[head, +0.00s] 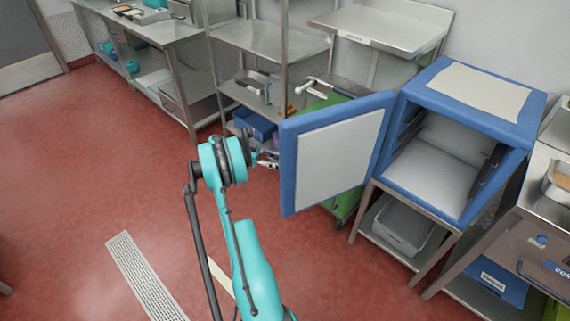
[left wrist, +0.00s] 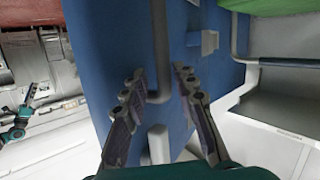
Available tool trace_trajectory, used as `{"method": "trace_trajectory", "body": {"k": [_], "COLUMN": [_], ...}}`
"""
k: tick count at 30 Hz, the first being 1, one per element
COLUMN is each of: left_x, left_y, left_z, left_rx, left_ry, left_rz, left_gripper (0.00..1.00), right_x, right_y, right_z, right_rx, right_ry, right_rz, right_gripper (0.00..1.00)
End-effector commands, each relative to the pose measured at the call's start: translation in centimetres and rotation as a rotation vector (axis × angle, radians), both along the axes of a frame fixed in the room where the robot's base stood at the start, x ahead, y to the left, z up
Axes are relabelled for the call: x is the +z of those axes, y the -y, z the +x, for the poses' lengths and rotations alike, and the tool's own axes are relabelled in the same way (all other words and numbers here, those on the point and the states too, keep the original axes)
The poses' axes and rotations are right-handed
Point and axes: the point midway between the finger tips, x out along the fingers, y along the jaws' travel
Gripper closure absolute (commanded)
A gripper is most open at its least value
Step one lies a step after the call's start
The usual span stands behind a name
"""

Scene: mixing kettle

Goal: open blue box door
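The blue box (head: 515,122) stands on a metal stand at the right in the head view, and its front is open to the light interior. Its blue door (head: 288,172) with a pale inner panel (head: 335,152) stands swung wide out to the left. My left gripper (head: 272,160) is at the door's outer left edge, partly hidden by the door. In the left wrist view my left gripper (left wrist: 160,78) is open, its two fingers apart near a grey bar handle (left wrist: 159,40) on the blue door face (left wrist: 105,30). Contact with the handle cannot be told.
A green cart (head: 345,198) stands behind the door. A metal shelf rack (head: 270,40) and counter (head: 155,30) are behind. A drawer unit (head: 525,250) stands at the right. The red floor (head: 110,180) at left is clear. A small teal-and-dark arm part shows in the left wrist view (left wrist: 18,122).

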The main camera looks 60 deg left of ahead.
Motion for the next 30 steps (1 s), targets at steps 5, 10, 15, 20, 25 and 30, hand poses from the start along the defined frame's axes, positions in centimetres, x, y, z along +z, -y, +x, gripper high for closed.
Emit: {"method": "trace_trajectory", "body": {"k": [5, 10, 15, 20, 25, 30], "left_x": [7.0, 0.6, 0.6, 0.5, 0.5, 0.4], "left_y": [0.0, -0.5, -1.7, -2.8, -4.2, -5.5], "left_z": [0.7, -0.1, -0.4, -0.7, -0.9, -1.2], "left_rx": [0.001, 0.000, -0.001, 0.000, 0.003, 0.006], "left_ry": [0.262, -0.002, -0.002, -0.002, -0.001, -0.002], "left_rz": [-0.037, -0.004, -0.004, -0.003, -0.002, -0.002], "left_gripper": [0.67, 0.67, 0.67, 0.67, 0.67, 0.67], "right_x": [0.3, 0.3, 0.3, 0.2, 0.2, 0.2], "right_y": [0.0, 0.0, 0.0, 0.0, 0.0, 0.0], "right_z": [0.0, 0.0, 0.0, 0.0, 0.0, 0.0], "right_rx": [0.000, 0.000, 0.000, 0.000, 0.000, 0.000], "right_ry": [0.000, 0.000, 0.000, 0.000, 0.000, 0.000], "right_rz": [0.000, 0.000, 0.000, 0.000, 0.000, 0.000], "right_gripper": [0.60, 0.60, 0.60, 0.60, 0.60, 0.60]}}
